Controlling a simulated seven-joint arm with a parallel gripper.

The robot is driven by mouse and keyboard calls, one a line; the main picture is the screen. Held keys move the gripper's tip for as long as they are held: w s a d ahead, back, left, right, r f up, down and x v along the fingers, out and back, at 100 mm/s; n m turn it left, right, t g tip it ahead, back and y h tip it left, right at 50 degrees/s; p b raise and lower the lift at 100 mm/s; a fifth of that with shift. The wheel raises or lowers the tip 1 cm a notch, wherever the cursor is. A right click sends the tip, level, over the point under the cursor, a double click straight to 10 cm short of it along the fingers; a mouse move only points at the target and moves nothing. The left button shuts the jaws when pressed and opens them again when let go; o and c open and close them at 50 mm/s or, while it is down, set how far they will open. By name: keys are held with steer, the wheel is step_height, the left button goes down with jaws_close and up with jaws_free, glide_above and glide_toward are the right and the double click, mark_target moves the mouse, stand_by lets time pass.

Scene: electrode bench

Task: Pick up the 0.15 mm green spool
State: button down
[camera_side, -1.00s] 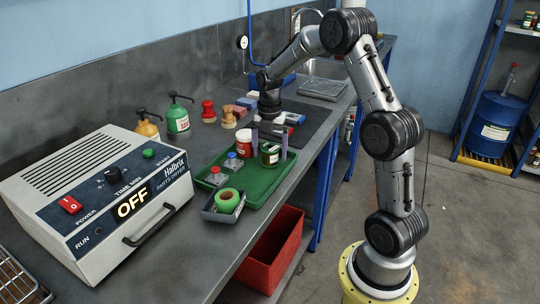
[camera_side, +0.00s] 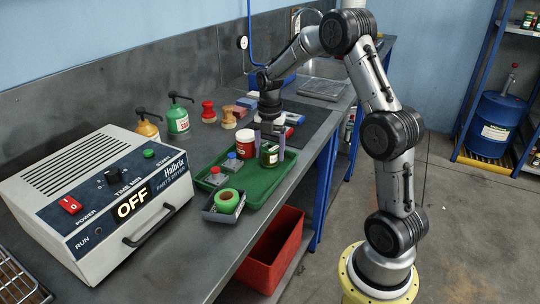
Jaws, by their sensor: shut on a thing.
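A small dark green cylinder (camera_side: 269,156) with a pale label stands in the far right part of the green tray (camera_side: 262,195). My gripper (camera_side: 269,146) points down over it, with one finger on each side, and is shut on it. The cylinder looks to be at tray level; I cannot tell any gap under it. A bright green ring-shaped roll (camera_side: 226,193) lies in a small grey dish (camera_side: 212,213) at the tray's near left corner. No size marking such as 0.15 mm is readable on either green thing.
A red-and-white jar (camera_side: 244,144) stands close left of my gripper. A blue-topped item (camera_side: 232,157) and a red-topped item (camera_side: 215,175) are in the tray. A large grey machine (camera_side: 95,200) reading OFF fills the left. A red bin (camera_side: 270,255) sits below the bench edge.

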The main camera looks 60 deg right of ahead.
steer(key=shift+r, duration=0.25)
